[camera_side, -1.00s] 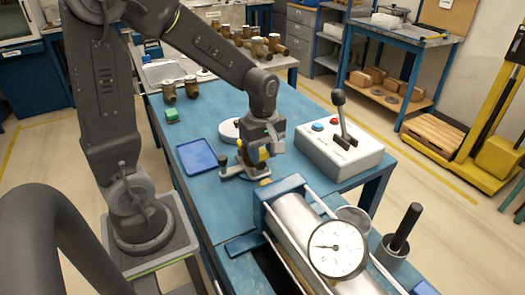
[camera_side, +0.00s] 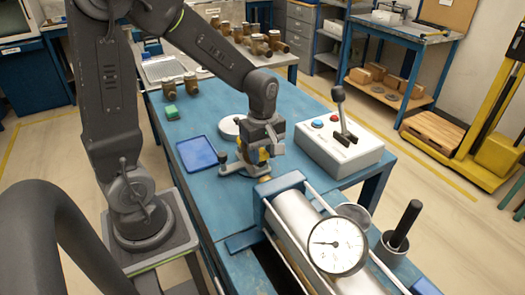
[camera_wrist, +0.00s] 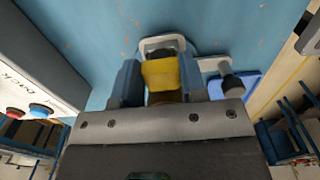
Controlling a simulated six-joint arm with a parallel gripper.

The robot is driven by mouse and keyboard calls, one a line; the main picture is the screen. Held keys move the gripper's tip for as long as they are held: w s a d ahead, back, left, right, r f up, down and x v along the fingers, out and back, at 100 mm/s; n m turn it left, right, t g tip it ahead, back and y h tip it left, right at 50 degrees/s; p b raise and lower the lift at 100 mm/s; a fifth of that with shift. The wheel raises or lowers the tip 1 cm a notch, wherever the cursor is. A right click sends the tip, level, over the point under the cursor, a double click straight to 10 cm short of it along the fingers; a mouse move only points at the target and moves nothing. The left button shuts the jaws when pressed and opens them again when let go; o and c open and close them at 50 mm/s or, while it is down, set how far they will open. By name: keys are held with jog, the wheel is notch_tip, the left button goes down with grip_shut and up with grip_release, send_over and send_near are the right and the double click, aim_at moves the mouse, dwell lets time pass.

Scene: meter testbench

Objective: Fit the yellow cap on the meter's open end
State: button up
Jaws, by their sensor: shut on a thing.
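My gripper (camera_side: 264,153) is over the blue bench, pointing down, with the yellow cap (camera_wrist: 163,74) between its two fingers. The cap also shows as a small yellow patch in the side view (camera_side: 263,155). Just left of the gripper is a small holder with a grey base (camera_side: 232,171) and an upright clamp, where the meter seems to be; the gripper and clamp hide most of it. In the wrist view a pale ring-shaped part (camera_wrist: 160,43) lies just beyond the cap. I cannot tell whether the cap touches the meter.
A blue tray (camera_side: 197,153) lies left of the holder, and a white round dish (camera_side: 229,127) is behind it. A control box (camera_side: 338,150) with a lever stands to the right. A large cylinder rig with a dial gauge (camera_side: 337,245) is in front. Several brass meters (camera_side: 191,84) stand farther back.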

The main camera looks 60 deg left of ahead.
jog(key=shift+f, duration=0.5)
dwell(0.4)
jog(key=o, duration=1.2)
jog(key=shift+r, duration=0.15)
jog(key=shift+r, duration=3.4)
